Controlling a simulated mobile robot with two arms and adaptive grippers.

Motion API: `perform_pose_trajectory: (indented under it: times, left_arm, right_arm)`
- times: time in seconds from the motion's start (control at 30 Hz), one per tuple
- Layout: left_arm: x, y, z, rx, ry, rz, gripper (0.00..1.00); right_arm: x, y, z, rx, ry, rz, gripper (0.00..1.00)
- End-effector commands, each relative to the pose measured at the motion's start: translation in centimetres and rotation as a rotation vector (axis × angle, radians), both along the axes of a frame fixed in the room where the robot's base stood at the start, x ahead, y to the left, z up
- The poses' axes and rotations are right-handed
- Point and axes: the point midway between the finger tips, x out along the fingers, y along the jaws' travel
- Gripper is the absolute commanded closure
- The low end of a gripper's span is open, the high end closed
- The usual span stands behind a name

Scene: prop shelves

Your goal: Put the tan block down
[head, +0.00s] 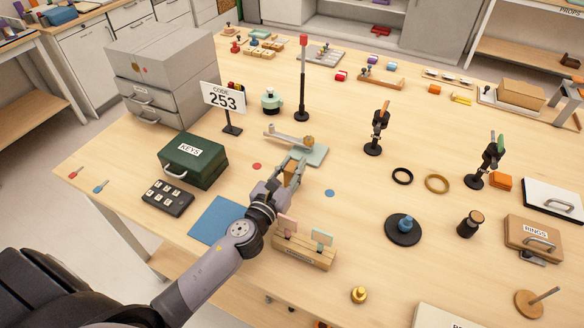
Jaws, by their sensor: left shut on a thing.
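My left gripper (293,168) reaches in from the lower left over the middle of the table (350,228). It is shut on the tan block (289,175), which shows between the fingers and is partly hidden by them. I cannot tell whether the block touches the table. A pale green-grey plate with a lever (318,156) is just beyond the gripper. My right gripper is not in view.
A blue mat (212,218) lies left of my arm, with a red dot (257,166) and a blue dot (330,193) nearby. The green keys case (193,162) stands left. A wooden card holder (304,250) is close to my forearm. Bare table lies right of the blue dot.

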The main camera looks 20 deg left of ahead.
Motion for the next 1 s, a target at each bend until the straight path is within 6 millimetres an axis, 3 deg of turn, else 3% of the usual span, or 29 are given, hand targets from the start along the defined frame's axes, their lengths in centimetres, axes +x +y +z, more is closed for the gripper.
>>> perform_pose_trajectory:
  times: [0.1, 0.13, 0.4, 0.8, 1.0]
  left_arm:
    - [0.0, 0.0, -0.4, 0.0, -0.001, 0.0, 1.0]
    - [0.0, 0.0, -0.4, 0.001, -0.001, 0.0, 0.76]
    - [0.0, 0.0, -0.3, 0.0, 0.0, 0.0, 0.58]
    - [0.0, 0.0, 0.3, 0.0, -0.001, 0.0, 0.56]
    - [-3.4, 0.1, -0.2, 0.001, 0.002, -0.001, 0.56]
  right_arm:
    - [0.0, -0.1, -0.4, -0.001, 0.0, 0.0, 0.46]
    - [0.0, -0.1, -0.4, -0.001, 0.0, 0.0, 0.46]
    - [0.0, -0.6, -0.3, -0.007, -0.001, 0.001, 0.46]
    - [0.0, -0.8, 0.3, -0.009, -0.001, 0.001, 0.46]
    - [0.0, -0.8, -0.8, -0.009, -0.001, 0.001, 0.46]
